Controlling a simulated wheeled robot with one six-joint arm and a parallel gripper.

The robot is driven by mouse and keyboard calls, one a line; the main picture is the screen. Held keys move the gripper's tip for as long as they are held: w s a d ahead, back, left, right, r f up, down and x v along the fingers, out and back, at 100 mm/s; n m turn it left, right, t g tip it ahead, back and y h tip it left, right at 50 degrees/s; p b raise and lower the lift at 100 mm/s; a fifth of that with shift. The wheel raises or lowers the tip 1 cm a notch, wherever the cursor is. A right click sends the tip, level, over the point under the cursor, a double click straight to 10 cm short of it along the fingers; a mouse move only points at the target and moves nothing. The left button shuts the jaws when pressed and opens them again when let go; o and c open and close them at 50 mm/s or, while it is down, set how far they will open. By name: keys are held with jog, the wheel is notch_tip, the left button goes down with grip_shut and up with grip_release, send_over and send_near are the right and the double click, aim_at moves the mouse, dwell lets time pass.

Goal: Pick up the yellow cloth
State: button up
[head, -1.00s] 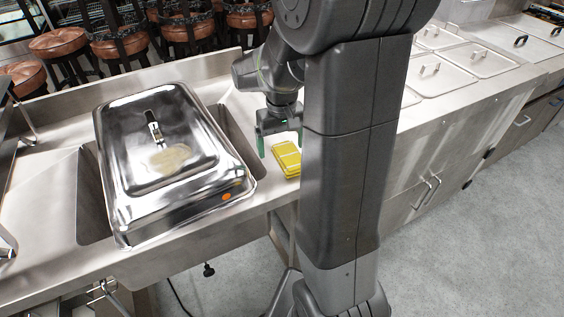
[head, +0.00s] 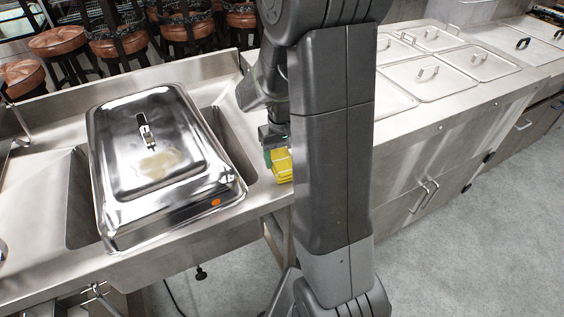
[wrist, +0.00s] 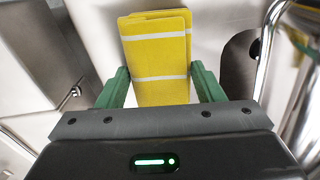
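The yellow cloth (head: 282,168) is folded into a thick pad with pale stripes. It lies on the steel counter just right of the sink, partly hidden by my arm in the head view. In the wrist view the cloth (wrist: 160,60) sits between the two green fingers of my gripper (wrist: 160,70). The gripper is open, with one finger close beside each side of the cloth. A narrow gap seems to show at each finger. In the head view my gripper (head: 270,155) is down at the cloth, its far finger hidden.
A large steel chafing dish with lid (head: 165,165) sits over the sink (head: 235,145) on the left. Lidded steel pans (head: 430,75) fill the counter at right. Copper-coloured stools (head: 120,45) stand behind. The counter's front edge is close to the cloth.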

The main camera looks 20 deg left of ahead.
aim_at(282, 160)
jog(key=shift+r, duration=0.1)
notch_tip(282, 160, up, 10)
jog(key=shift+o, duration=1.3)
jog(key=shift+c, duration=0.9)
